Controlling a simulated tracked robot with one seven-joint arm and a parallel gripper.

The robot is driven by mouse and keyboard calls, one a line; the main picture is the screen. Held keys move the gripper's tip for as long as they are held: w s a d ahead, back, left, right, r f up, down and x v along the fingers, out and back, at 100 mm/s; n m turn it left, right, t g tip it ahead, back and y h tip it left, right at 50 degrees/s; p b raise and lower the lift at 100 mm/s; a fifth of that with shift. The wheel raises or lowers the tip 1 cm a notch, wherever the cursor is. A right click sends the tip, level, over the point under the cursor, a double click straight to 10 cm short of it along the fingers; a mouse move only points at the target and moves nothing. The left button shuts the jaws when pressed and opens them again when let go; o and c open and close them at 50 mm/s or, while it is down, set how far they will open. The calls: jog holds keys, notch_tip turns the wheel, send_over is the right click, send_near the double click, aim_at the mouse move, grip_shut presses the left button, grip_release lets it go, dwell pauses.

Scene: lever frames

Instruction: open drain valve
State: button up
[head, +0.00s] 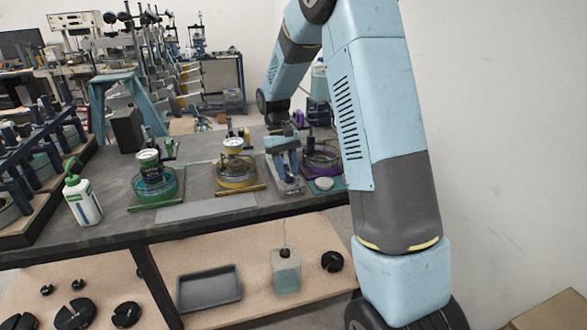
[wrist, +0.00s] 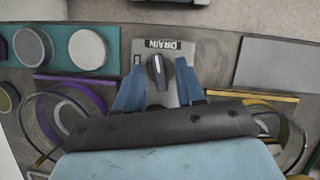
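The drain valve has a dark knob with a pale edge (wrist: 158,72) on a grey plate with a label reading "DRAIN" (wrist: 170,45). In the head view its plate (head: 291,187) lies on the bench between the yellow-based and purple-based round cells. My gripper (wrist: 157,80) reaches down over the plate, with its two blue fingers apart on either side of the knob. Gaps show between the fingers and the knob. In the head view my gripper (head: 283,147) is above the plate and hides the knob.
A yellow-based cell (head: 236,184) with a gauge stands left of the plate; a purple-based cell (head: 335,164) stands close on its right. A green-based cell (head: 150,190) and a white bottle (head: 82,203) are further left. A grey tray (head: 208,290) is on the lower shelf.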

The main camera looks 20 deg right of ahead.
jog(key=shift+r, duration=0.15)
jog(key=v, duration=1.3)
jog(key=shift+w+r, duration=0.15)
jog(key=shift+w, duration=0.1)
jog(key=shift+a, duration=0.1)
jog(key=s+d+r+m+t, duration=0.1)
jog(key=s+r+t, duration=0.1)
jog(key=s+r, duration=0.45)
jog(key=s+d+r+t, duration=0.1)
jog(key=s+r+t, duration=0.2)
jog(key=s, duration=0.7)
jog(key=s+d+f+m+t+y, duration=0.1)
jog(key=s+t, duration=0.3)
jog(key=s, duration=1.4)
jog(key=shift+d+f+m+t, duration=0.2)
jog(key=shift+f+m+t, duration=0.2)
jog(key=shift+f, duration=0.15)
